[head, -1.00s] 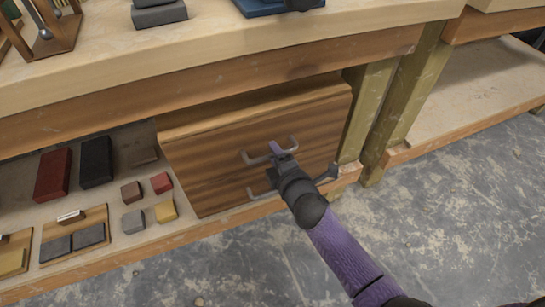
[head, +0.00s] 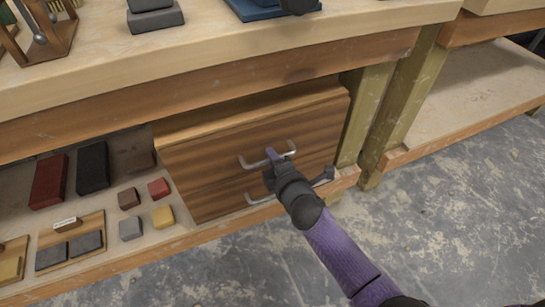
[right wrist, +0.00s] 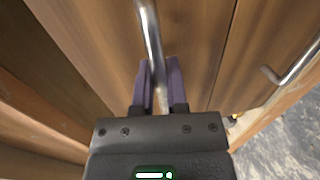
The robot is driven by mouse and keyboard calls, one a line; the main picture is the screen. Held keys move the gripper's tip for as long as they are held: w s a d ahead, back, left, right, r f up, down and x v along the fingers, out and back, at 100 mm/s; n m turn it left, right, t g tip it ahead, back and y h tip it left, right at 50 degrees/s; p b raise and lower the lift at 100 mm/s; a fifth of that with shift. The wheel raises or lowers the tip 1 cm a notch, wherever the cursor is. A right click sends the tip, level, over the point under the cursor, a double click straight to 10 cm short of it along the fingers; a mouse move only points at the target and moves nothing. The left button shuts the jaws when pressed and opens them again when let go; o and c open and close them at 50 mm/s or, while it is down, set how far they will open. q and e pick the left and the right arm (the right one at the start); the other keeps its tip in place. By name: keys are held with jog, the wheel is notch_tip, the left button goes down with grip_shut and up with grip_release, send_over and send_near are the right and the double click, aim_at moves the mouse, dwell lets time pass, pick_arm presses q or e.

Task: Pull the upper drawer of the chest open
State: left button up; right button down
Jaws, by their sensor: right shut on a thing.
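The wooden chest (head: 210,165) stands on the lower shelf of the bench. Its upper drawer (head: 215,148) has a grey metal bar handle (head: 250,164), which also shows in the right wrist view (right wrist: 150,30). I see no clear gap around the upper drawer front. My right gripper (head: 275,155) is shut on this handle, its purple fingers on both sides of the bar in the right wrist view (right wrist: 159,80). The lower drawer has a similar handle (head: 258,199), partly hidden behind my right gripper; it also shows in the right wrist view (right wrist: 292,70). My left gripper is not in view.
The bench top (head: 200,50) overhangs the chest. Left of the chest are a red block (head: 48,181), a black block (head: 92,167) and several small blocks. A bench leg (head: 365,110) stands close on the right. The floor (head: 440,215) in front is clear.

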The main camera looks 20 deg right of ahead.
dwell(0.4)
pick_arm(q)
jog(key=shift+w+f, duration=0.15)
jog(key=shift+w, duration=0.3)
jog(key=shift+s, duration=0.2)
pick_arm(e)
jog(key=shift+s, duration=0.1)
